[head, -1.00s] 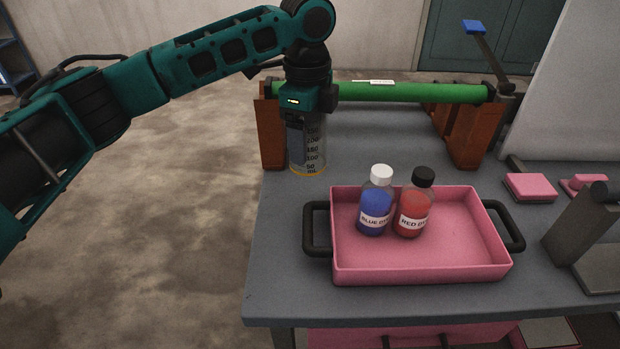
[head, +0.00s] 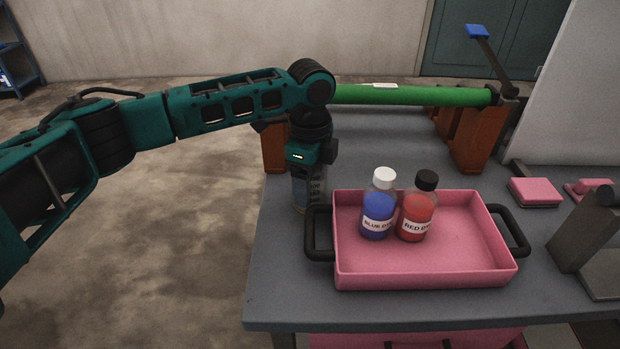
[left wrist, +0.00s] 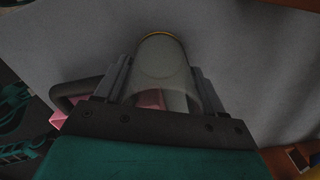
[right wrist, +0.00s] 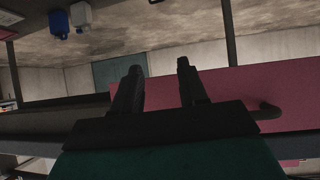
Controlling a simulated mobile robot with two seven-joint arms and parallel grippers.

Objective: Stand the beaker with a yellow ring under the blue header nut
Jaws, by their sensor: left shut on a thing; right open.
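The clear beaker (head: 306,192) with dark graduation marks is in my left gripper (head: 310,166), upright, beside the left handle of the pink tray. In the left wrist view the beaker (left wrist: 165,68) sits between the shut fingers (left wrist: 163,88), and its yellow ring shows at the far end. Whether its base touches the table I cannot tell. A green pipe (head: 410,95) lies across rust-brown stands behind it. A blue piece (head: 477,32) tops a dark lever at the pipe's right end; I cannot tell if it is the header nut. My right gripper (right wrist: 160,80) is open and empty.
The pink tray (head: 425,278) holds a blue dye bottle (head: 379,205) and a red dye bottle (head: 417,207). Pink blocks (head: 535,192) and a grey stand (head: 585,235) are at the right. The grey table (head: 385,155) is clear between tray and pipe.

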